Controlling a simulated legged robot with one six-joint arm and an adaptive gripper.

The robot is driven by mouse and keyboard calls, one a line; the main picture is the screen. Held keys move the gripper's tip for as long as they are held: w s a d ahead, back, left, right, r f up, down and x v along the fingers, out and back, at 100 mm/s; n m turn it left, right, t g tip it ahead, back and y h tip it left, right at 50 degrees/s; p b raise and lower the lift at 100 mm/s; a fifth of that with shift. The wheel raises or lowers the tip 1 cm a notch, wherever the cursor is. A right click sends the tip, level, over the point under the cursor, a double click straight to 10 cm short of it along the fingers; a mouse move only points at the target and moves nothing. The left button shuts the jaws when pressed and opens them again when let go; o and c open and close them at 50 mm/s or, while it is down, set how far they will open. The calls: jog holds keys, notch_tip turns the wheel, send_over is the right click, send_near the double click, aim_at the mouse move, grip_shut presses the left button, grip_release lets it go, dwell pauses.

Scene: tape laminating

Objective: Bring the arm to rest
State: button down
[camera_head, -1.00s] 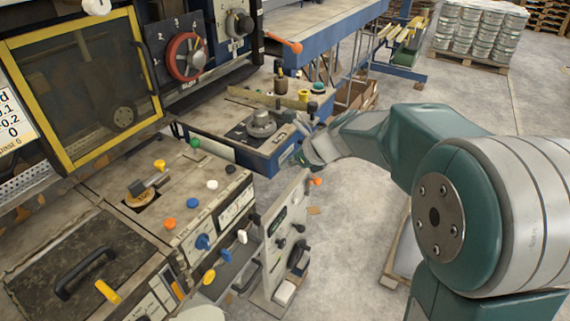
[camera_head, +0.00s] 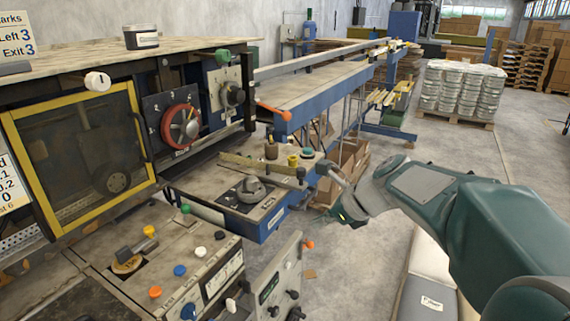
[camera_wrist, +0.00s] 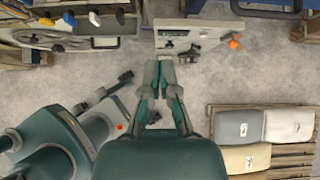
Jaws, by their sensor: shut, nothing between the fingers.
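My arm (camera_head: 440,195) reaches in from the right in the head view. My gripper (camera_head: 330,178) is at its far end, in the air to the right of the machine's blue side unit (camera_head: 262,205). In the wrist view my gripper (camera_wrist: 160,70) is shut with its fingertips together and nothing between them. It hangs above the concrete floor, with the tips towards a grey control box (camera_wrist: 190,38).
The machine with its yellow-framed window (camera_head: 80,160), red handwheel (camera_head: 180,127) and control panel (camera_head: 200,280) fills the left. A pallet with sacks (camera_wrist: 262,125) lies on the floor. Stacked buckets (camera_head: 460,90) stand behind.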

jog(key=s+d+f+n+h, duration=0.1)
jog(key=s+d+n+h, duration=0.1)
jog(key=s+n, duration=0.9)
jog(key=s+d+f+n+h, duration=0.1)
jog(key=s+n+h, duration=0.4)
jog(key=s+n, duration=0.7)
jog(key=shift+d+f+n+t, duration=0.3)
jog(key=shift+d+f+n, duration=0.1)
jog(key=shift+d+n, duration=0.15)
